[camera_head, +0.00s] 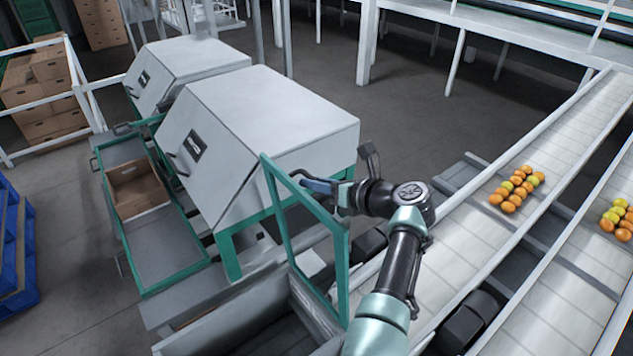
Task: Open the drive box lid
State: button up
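A green-framed panel (349,278) stands steeply tilted above an open-topped grey box (235,318) at the bottom centre. It looks like the drive box lid, raised, but I cannot tell for sure. My gripper (312,185) is at the panel's upper edge, seen from behind and above. Its fingertips overlap the frame in the picture. I cannot tell whether they touch or grip it, because the fingers are small and partly hidden.
Two grey sloped-front cabinets (270,120) stand at left and centre, with a green-framed tray (165,262) holding a cardboard box (135,190) before them. Blue pallets (18,250) stand far left.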

jog(key=b+v, duration=0.1)
jog(key=v, duration=1.2)
jog(key=shift+b, duration=0.35)
